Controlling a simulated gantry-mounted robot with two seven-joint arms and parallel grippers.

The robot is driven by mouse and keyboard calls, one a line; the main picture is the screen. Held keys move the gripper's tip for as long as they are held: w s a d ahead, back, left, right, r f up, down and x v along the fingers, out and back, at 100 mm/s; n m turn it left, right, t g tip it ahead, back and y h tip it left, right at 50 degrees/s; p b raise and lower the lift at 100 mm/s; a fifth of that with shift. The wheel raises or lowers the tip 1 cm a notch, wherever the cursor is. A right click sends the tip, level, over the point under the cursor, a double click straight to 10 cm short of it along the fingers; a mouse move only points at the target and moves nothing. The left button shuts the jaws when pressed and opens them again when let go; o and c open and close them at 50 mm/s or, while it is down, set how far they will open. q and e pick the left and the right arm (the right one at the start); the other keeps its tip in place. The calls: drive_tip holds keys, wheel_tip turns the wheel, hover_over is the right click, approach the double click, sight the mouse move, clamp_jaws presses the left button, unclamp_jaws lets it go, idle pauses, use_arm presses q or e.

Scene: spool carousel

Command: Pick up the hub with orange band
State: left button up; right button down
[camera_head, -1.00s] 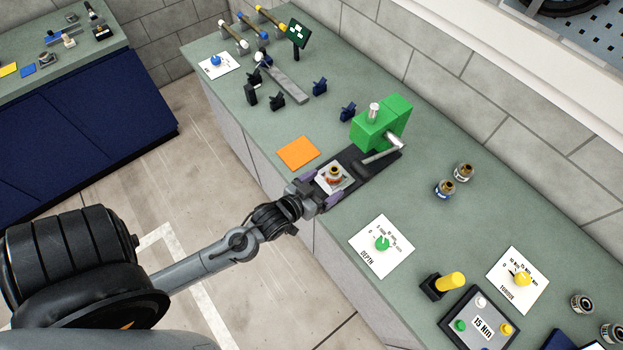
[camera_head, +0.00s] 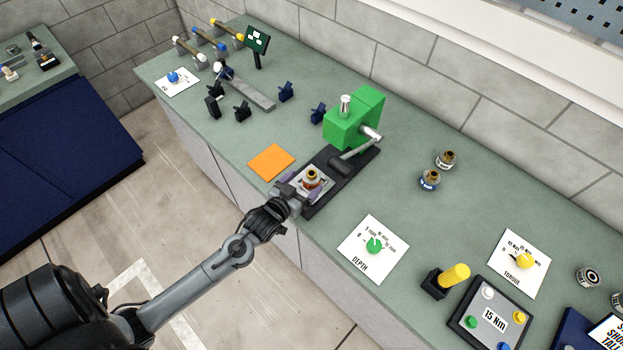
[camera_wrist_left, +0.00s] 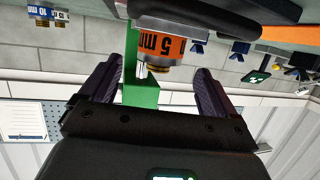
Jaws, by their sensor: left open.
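The hub with orange band (camera_head: 312,175) stands on a pale plate on the dark base of the green press (camera_head: 352,125). In the left wrist view the hub (camera_wrist_left: 158,45) shows its orange band marked "5 mm", upside down, with a brassy end. My left gripper (camera_head: 306,186) is at the front end of the press base. Its two fingers are open, one on each side of the hub, with a visible gap to each in the left wrist view (camera_wrist_left: 158,68). My right gripper is not in view.
The press lever (camera_head: 362,147) reaches over the base behind the hub. An orange mat (camera_head: 271,162) lies to the left and the white DEPTH card (camera_head: 373,250) to the right.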

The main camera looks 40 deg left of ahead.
sight(309, 178)
use_arm(q)
drive_tip(key=shift+x, duration=2.6)
drive_tip(key=shift+r, duration=0.15)
drive_tip(key=c, duration=1.6)
drive_tip(key=shift+r, duration=0.15)
